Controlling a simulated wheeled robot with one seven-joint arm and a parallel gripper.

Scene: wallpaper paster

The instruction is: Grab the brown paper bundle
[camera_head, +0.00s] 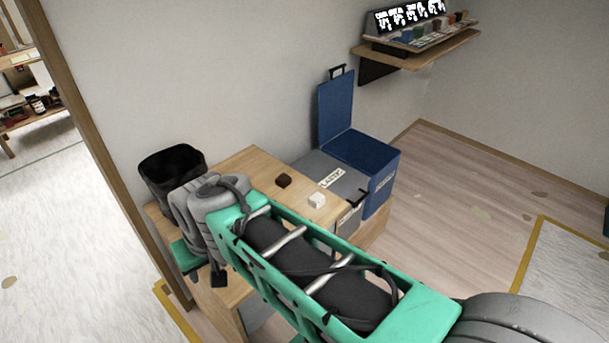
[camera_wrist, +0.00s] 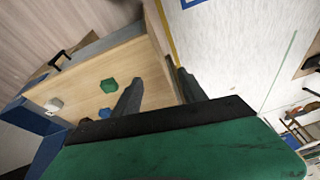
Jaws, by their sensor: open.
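A small dark brown block (camera_head: 283,181), which looks like the brown paper bundle, lies on the wooden table (camera_head: 252,162) near its back edge. My gripper is mostly hidden behind my arm in the head view, at the table's left end. In the wrist view my gripper (camera_wrist: 159,88) is open, with its two dark fingers apart and nothing held between them. The brown block is apart from it, to the right in the head view.
A white block (camera_head: 317,201) sits right of the brown one. The wrist view shows a green piece (camera_wrist: 109,85) and a blue piece (camera_wrist: 104,113) on the table. A black bin (camera_head: 172,168) stands at the left; an open blue case (camera_head: 362,150) stands at the right.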

